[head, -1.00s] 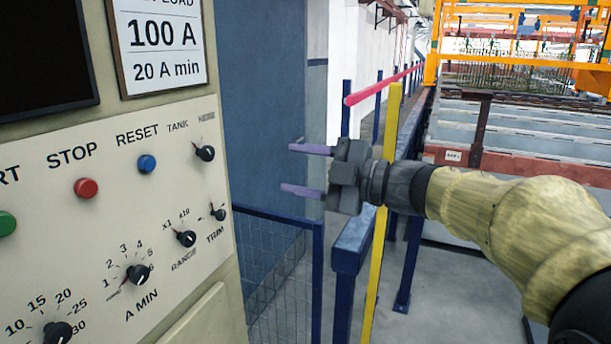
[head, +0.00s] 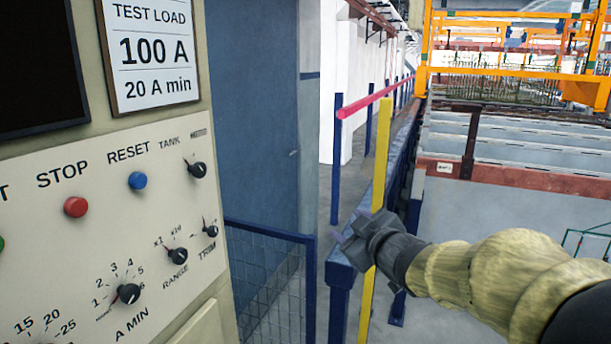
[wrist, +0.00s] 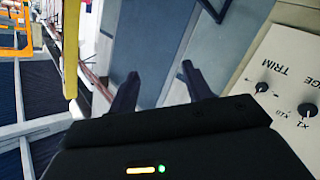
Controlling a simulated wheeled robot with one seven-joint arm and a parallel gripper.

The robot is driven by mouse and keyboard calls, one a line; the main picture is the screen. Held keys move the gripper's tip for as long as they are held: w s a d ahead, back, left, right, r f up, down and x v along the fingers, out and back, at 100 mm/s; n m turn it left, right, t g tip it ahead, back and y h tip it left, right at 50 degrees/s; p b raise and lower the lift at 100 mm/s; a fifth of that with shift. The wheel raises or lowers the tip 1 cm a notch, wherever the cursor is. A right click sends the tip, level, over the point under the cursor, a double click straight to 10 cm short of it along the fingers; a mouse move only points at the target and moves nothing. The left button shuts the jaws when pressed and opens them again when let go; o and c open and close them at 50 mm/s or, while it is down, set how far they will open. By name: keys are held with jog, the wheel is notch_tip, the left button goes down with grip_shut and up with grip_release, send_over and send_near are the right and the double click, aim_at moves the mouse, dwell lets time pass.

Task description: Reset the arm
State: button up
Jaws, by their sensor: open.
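My gripper (head: 350,232) is in the middle of the head view, to the right of the control panel and in front of the blue rail and yellow post. It is open and empty. In the wrist view its two dark fingers (wrist: 158,90) stand apart with nothing between them. My arm, in a tan sleeve, reaches in from the lower right. The cream control panel (head: 85,235) fills the left side, with a red STOP button (head: 76,207), a blue RESET button (head: 138,180) and several black knobs. My gripper is apart from the panel.
A blue mesh fence (head: 265,280) stands beside the panel. A yellow post (head: 382,150) and blue rail (head: 340,270) are close to my gripper. Grey tanks (head: 520,140) and an orange frame (head: 500,75) lie at the back right. Grey floor shows at right.

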jog(key=s+d+f+m+g+h, duration=0.3)
jog(key=d+f+m+h, duration=0.1)
jog(key=f, duration=0.5)
jog(key=s+d+f+m+g+h, duration=0.1)
jog(key=s+f+m+g, duration=0.5)
jog(key=s+f, duration=0.9)
jog(key=s+d+g, duration=0.1)
jog(key=s+g, duration=0.2)
jog(key=shift+s+f+m+h, duration=0.25)
jog(key=shift+f+m+h, duration=0.05)
jog(key=shift+f+m, duration=0.1)
jog(key=shift+d, duration=0.1)
